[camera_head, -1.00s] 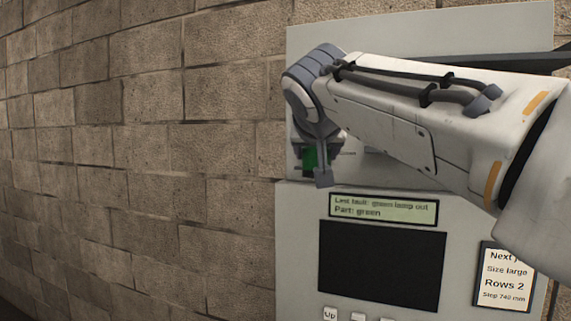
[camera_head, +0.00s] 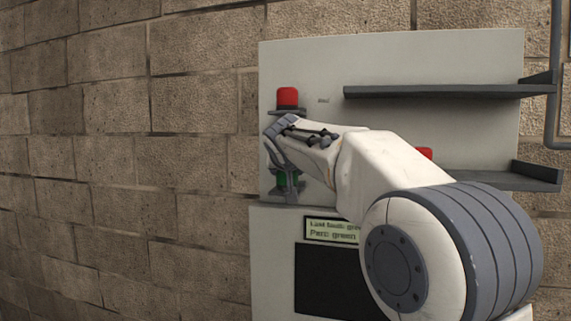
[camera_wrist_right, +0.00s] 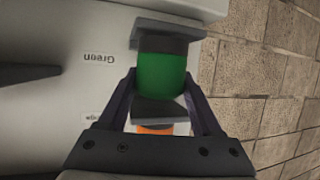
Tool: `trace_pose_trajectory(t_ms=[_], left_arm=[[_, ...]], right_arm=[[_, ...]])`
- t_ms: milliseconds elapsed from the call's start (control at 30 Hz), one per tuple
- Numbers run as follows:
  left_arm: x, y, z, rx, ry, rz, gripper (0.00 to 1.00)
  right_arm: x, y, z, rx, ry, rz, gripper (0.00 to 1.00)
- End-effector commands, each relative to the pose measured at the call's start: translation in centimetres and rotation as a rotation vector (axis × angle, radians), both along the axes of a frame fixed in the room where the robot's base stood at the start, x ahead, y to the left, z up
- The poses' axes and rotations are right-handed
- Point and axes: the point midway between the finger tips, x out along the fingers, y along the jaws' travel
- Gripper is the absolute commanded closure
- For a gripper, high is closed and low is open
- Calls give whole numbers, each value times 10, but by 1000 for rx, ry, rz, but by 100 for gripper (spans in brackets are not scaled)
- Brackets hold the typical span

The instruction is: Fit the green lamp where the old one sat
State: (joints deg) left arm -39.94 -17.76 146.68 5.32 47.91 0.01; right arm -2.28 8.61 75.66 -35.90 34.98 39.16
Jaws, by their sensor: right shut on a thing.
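My right gripper (camera_wrist_right: 160,105) is shut on the green lamp (camera_wrist_right: 162,72), which sits between its two fingers in the right wrist view. The lamp's dark base meets a dark grey bracket (camera_wrist_right: 180,24) beside the upside-down "Green" label; I cannot tell whether it is fully seated. My left gripper is not in view.
An orange lamp (camera_wrist_right: 155,129) shows behind my gripper. The panel (camera_head: 400,60) carries two dark shelves on the right; a red lamp (camera_head: 424,153) is at the lower shelf, partly behind my arm. A screen below reads "Part: green". The brick wall (camera_head: 110,150) is left.

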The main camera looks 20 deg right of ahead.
Motion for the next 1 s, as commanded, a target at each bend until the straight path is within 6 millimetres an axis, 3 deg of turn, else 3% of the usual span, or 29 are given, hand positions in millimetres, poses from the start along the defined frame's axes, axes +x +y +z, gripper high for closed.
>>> trace_pose_trajectory(t_ms=[200,733,767,800,833,1000], left_arm=[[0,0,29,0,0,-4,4],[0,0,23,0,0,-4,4],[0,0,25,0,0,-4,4],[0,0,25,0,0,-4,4],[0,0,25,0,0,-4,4],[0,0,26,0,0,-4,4]], right_arm=[[35,-13,4,1,3,-1,100],[33,-12,-11,1,0,-1,100],[34,-12,-10,0,0,-1,26],[33,-12,-9,0,1,-1,11],[34,-12,-10,0,1,-1,4],[34,-11,-9,0,1,0,4]])
